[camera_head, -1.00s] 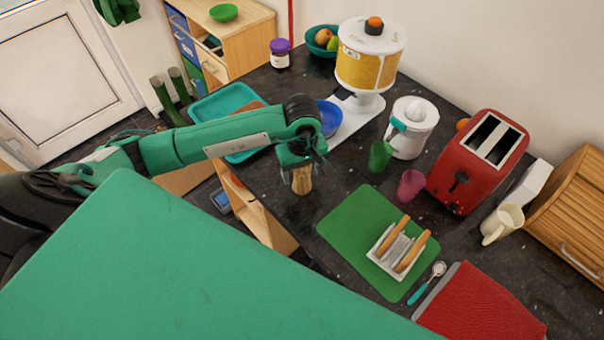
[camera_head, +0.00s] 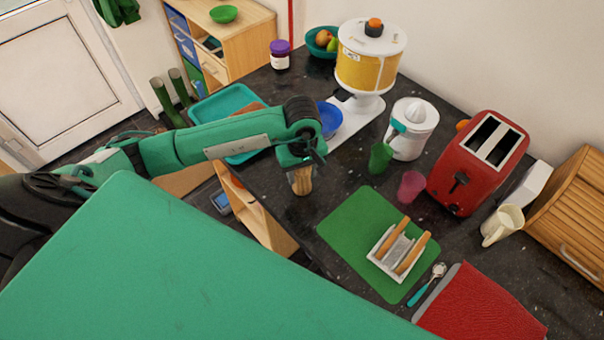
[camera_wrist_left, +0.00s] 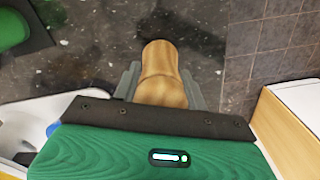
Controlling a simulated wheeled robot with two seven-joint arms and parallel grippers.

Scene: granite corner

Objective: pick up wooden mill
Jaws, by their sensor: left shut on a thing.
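The wooden mill (camera_head: 302,183) is light brown and stands upright, or nearly so, under my left gripper (camera_head: 300,168) in the head view. The gripper points down from above and is shut on the mill's upper part. In the left wrist view the mill (camera_wrist_left: 160,75) lies between the two grey fingers of the left gripper (camera_wrist_left: 160,88), one on each side of it. The gripper hides part of the mill in the head view. I cannot tell whether its base touches the counter. My right gripper is not in view.
The dark counter (camera_head: 345,175) holds a green cup (camera_head: 380,158), a pink cup (camera_head: 411,186), a juicer (camera_head: 411,130) and a red toaster (camera_head: 476,165) to the right. A green mat (camera_head: 340,220) with a toast rack lies nearer. A teal tray (camera_head: 220,105) is behind the arm.

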